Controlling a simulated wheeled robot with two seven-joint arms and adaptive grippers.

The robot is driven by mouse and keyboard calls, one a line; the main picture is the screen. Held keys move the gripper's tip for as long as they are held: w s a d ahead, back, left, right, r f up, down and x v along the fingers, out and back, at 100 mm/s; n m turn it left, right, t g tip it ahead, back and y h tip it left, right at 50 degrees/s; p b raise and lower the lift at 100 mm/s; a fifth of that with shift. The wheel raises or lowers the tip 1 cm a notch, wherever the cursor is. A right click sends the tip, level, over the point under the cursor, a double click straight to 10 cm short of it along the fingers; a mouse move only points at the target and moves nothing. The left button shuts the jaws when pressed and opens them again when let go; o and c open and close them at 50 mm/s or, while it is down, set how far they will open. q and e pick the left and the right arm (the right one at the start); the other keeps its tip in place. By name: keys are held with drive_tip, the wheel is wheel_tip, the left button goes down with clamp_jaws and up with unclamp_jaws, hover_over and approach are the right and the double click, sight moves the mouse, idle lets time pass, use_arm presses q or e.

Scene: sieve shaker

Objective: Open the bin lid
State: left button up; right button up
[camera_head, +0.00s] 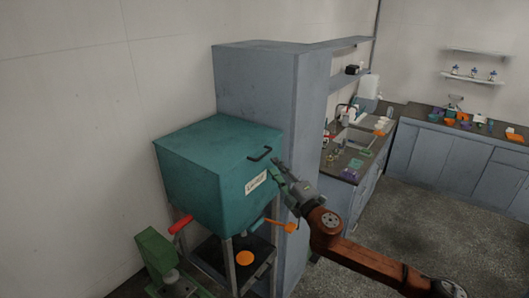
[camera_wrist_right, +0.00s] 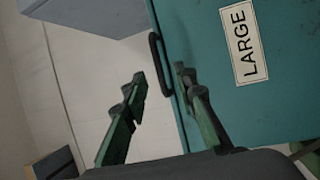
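The bin (camera_head: 215,190) is a teal box on a metal frame, with a flat lid (camera_head: 215,138) that lies closed on top. A black handle (camera_head: 260,154) sits at the lid's front right edge, and a white label (camera_head: 256,183) reading LARGE is below it. My right gripper (camera_head: 277,167) is at the bin's front, close to the handle. In the right wrist view, its green fingers (camera_wrist_right: 160,76) are open and apart, and the black handle (camera_wrist_right: 156,60) shows between their tips. I see no contact there. My left gripper is not in view.
A tall grey cabinet (camera_head: 255,75) stands right behind the bin. A red handle (camera_head: 181,224) and an orange one (camera_head: 281,226) stick out below the bin. A green machine part (camera_head: 156,250) is at the lower left. Counters (camera_head: 455,150) line the right, with open floor before them.

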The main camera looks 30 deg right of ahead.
sight(265, 155)
drive_tip(key=w, duration=0.2)
drive_tip(key=w+r+p, duration=0.1)
drive_tip(key=w, duration=0.3)
drive_tip(key=shift+w+a+r, duration=0.1)
drive_tip(key=shift+r, duration=0.25)
drive_tip(key=shift+w+p, duration=0.35)
drive_tip(key=shift+w, duration=0.35)
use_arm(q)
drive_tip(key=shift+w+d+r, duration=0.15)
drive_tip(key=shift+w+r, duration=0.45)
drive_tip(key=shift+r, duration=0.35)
use_arm(e)
drive_tip(key=shift+c, duration=0.3)
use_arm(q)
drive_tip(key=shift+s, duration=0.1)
use_arm(e)
clamp_jaws()
